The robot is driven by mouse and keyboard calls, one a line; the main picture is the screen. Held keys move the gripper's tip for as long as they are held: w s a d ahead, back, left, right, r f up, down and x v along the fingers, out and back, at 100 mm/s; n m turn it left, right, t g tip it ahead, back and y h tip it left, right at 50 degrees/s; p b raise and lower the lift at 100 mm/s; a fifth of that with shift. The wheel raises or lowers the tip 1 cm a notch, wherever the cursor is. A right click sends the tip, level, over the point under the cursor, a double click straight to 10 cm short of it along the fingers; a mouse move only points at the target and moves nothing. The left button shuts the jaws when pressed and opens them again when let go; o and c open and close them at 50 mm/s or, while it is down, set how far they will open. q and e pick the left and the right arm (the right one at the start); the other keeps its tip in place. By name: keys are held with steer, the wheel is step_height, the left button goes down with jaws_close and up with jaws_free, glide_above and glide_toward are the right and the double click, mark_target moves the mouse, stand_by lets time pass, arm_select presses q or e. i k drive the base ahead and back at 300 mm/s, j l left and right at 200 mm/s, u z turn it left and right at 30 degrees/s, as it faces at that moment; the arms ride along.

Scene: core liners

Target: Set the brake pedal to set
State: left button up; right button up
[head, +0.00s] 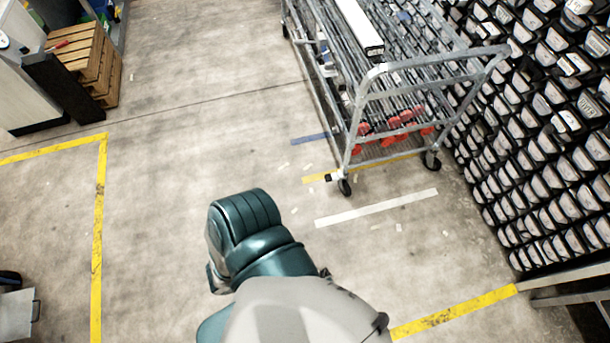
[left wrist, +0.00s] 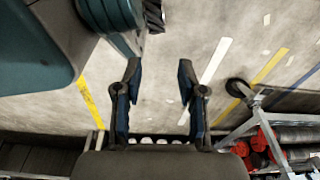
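The grey metal cart (head: 345,120) stands at the upper right in the head view. Its black front caster (head: 344,187) is nearest me, and another black caster (head: 432,160) is at its right corner. A small dark part (head: 328,178) sits beside the front caster; I cannot tell whether it is the brake pedal. In the left wrist view a caster (left wrist: 238,88) and the cart's frame (left wrist: 240,130) show at the right. My left gripper (left wrist: 159,75) is open and empty there, apart from the cart. Neither gripper shows in the head view.
Long rods and red pieces (head: 400,122) lie on the cart. A dense rack of boxes (head: 545,120) stands right of it. Wooden crates (head: 90,60) are at the far left. The concrete floor, with yellow lines (head: 98,230), is clear between.

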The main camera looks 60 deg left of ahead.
mark_target(333, 177)
steer(key=u, duration=1.6)
